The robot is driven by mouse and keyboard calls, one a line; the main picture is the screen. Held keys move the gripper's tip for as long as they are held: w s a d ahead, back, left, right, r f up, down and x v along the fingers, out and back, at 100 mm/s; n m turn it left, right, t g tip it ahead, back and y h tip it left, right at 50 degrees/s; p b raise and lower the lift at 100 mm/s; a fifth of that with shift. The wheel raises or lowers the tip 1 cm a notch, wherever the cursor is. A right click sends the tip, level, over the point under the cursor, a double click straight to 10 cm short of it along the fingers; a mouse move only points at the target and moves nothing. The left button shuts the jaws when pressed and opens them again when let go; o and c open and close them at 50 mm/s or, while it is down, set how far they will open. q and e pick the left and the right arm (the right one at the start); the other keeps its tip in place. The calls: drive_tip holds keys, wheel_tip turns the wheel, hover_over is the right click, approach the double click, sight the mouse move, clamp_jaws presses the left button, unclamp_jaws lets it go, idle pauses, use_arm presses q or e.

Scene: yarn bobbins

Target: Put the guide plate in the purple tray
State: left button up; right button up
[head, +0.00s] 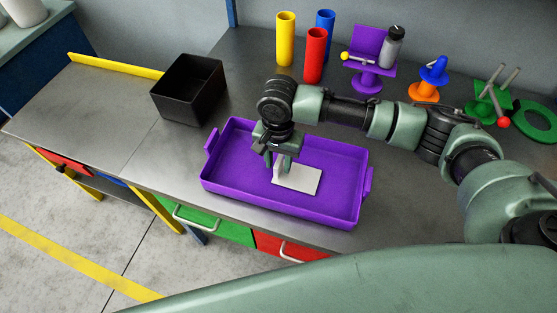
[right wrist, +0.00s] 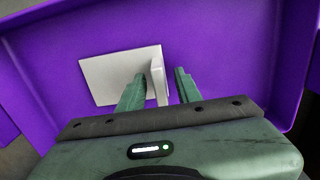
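The guide plate (head: 302,180) is a white flat plate with an upright fin. It lies flat on the floor of the purple tray (head: 222,148), near the middle. My right gripper (head: 280,168) is over the tray, pointing down at the fin. In the right wrist view, its two green fingers (right wrist: 162,82) stand apart on either side of the fin of the guide plate (right wrist: 112,76). A gap shows between the fin and the right-hand finger, so the gripper is open. My left gripper is out of view.
A black bin (head: 188,88) stands left of the tray. Yellow (head: 285,40), red (head: 314,56) and blue (head: 326,30) tubes stand behind it. A purple stand (head: 367,80), an orange-and-blue piece (head: 430,78) and green parts (head: 535,120) are at the back right.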

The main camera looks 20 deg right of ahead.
wheel_tip(320, 180, up, 12)
drive_tip(key=shift+r+b, duration=0.15)
drive_tip(key=shift+b, duration=0.3)
idle(0.6)
